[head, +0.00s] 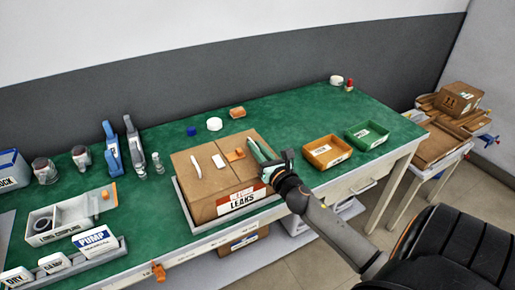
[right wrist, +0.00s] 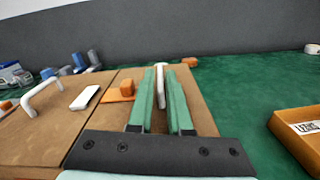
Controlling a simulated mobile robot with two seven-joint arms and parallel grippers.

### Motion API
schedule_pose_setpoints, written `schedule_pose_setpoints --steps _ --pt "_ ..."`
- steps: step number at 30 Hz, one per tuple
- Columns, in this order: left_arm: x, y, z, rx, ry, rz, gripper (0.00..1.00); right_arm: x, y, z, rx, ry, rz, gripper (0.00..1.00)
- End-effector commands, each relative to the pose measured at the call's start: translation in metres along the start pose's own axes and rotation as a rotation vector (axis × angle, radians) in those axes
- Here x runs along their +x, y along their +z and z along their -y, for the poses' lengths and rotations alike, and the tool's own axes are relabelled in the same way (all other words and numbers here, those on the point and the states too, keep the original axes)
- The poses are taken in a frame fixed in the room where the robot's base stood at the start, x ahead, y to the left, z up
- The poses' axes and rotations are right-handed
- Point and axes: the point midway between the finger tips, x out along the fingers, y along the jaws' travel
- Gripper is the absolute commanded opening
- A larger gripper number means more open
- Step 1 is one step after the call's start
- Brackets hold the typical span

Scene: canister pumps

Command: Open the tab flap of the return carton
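A brown cardboard carton (head: 208,208) with a LEAKS label (head: 240,200) stands at the front middle of the green bench. On its top are a white handle (head: 196,166), a flat white piece (head: 218,161) and an orange tab (head: 235,155). In the right wrist view, the white handle (right wrist: 42,93) is at the left and the orange tab (right wrist: 126,90) is left of my fingers. My right gripper (right wrist: 161,95) is over the carton's right part, its green fingers apart on either side of a second white handle (right wrist: 161,72). Contact with it is unclear. My left gripper is not in view.
An orange tray (head: 327,151) and a green tray (head: 367,135) stand right of the carton. Bottles, a parts bin (head: 70,217) and labelled holders are at the left. A side table (head: 437,145) with another box stands far right. The bench behind the carton is mostly clear.

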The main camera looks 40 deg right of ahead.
Motion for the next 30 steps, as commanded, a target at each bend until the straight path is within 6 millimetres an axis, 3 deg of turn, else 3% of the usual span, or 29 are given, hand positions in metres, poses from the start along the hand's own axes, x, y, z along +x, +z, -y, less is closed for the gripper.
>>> schedule_pose_setpoints --steps 4,30 --pt "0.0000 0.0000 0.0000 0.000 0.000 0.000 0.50 -0.0002 0.0000 0.0000 0.000 0.000 0.000 0.00" --pt "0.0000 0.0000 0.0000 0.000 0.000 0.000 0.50 -0.0002 -0.0001 0.0000 0.000 0.000 0.000 0.00"
